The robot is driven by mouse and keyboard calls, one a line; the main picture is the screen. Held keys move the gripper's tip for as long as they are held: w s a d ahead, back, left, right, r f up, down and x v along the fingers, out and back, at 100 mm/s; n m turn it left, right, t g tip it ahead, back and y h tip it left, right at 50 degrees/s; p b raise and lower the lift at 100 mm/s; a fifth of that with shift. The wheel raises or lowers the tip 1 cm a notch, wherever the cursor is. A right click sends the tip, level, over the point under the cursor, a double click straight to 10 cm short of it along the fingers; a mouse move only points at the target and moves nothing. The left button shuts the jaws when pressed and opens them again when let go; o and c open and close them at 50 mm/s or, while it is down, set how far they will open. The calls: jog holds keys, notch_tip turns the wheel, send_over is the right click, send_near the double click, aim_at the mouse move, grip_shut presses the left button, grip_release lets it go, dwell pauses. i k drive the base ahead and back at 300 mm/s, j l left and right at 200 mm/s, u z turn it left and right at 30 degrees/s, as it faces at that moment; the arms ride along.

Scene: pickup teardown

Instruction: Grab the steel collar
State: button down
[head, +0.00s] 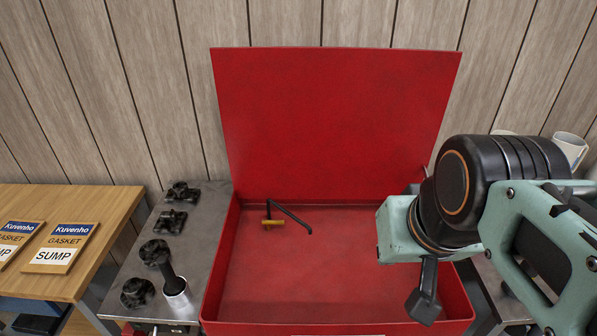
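A short bright metal ring (178,296), which looks like the steel collar, is at the lower left on the grey metal worktop (205,215). The lower end of a black knobbed part (155,254) is at the ring; I cannot tell whether it sits inside it or just in front. My gripper (424,305) hangs over the right part of the red box, well to the right of the ring. It is seen from the side, dark and small, and I cannot see whether its fingers are apart or hold anything.
The red box (335,120) stands with its lid up; a hooked black rod with a brass piece (272,222) lies inside. More black knobs (172,221) line the worktop. A wooden table (95,215) with two gasket boxes (62,248) is at left. Mugs (570,146) stand behind my arm.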

aim_at(137, 293)
jog(key=u, duration=1.7)
jog(key=i+j+z, duration=0.1)
jog(key=j+z, duration=0.35)
jog(key=j, duration=0.3)
jog(key=j+z, duration=0.45)
jog(key=j, duration=0.35)
jog(key=i+z, duration=0.25)
jog(key=z, duration=0.15)
jog(key=i+j+z, duration=0.1)
jog(key=i+z, duration=0.15)
jog(key=z, duration=0.2)
